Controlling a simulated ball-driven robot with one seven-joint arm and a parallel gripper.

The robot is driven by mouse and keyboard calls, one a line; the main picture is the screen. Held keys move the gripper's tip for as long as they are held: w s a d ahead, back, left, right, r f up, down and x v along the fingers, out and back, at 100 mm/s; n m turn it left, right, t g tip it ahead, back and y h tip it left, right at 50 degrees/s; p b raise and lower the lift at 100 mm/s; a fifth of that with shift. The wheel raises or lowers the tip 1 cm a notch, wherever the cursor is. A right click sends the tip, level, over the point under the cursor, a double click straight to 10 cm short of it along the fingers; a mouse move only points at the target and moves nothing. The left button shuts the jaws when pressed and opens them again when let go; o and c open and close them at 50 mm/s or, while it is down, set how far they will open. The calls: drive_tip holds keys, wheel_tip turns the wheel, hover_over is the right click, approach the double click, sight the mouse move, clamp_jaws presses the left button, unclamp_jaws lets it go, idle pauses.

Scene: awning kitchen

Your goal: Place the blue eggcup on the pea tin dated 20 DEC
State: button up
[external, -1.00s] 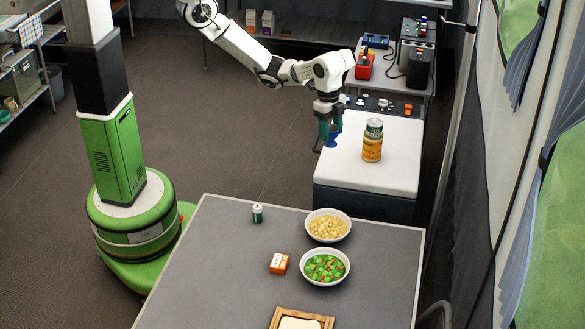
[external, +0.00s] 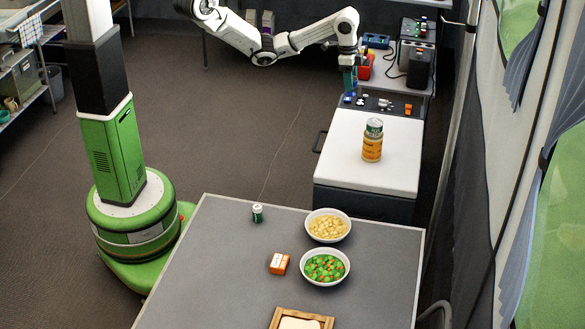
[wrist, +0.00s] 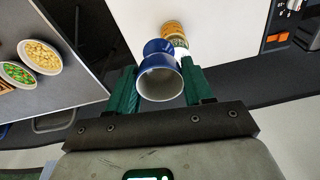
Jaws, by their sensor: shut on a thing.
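My gripper (external: 349,84) is shut on the blue eggcup (wrist: 157,78), held between the green fingers in the wrist view, its pale hollow facing the camera. In the external view the gripper hangs near the far edge of the white-topped cabinet, left of and beyond the tins. A green-and-white tin (external: 374,126) stands on a larger yellow-orange tin (external: 372,148) on that cabinet. The orange tin also shows in the wrist view (wrist: 172,27), partly behind the eggcup. Another small green-and-white tin (external: 257,213) stands on the grey table. I cannot read any dates.
The white cabinet top (external: 345,150) is clear left of the tins. The grey table (external: 210,270) holds a chickpea-like bowl (external: 328,226), a pea-and-carrot bowl (external: 325,268), an orange box (external: 279,263) and a wooden frame. Small parts lie beyond the cabinet.

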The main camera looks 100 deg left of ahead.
drive_tip(key=w+f+b, duration=0.1)
drive_tip(key=w+f, duration=0.1)
drive_tip(key=w, duration=0.1)
drive_tip(key=w+a+f+b, duration=0.1)
drive_tip(key=w+f, duration=0.2)
drive_tip(key=w+a+f+b, duration=0.1)
drive_tip(key=w+f, duration=0.2)
drive_tip(key=shift+w, duration=0.2)
drive_tip(key=shift+f+p, duration=0.35)
drive_tip(key=shift+f, duration=1.25)
drive_tip(key=o, duration=1)
drive_tip(key=shift+f, duration=0.1)
drive_tip(key=shift+o, duration=0.2)
wheel_tip(320, 180, up, 12)
drive_tip(key=s, duration=0.1)
drive_tip(key=shift+s+b, duration=0.15)
drive_tip(key=shift+b, duration=0.15)
drive_tip(key=shift+a, duration=0.1)
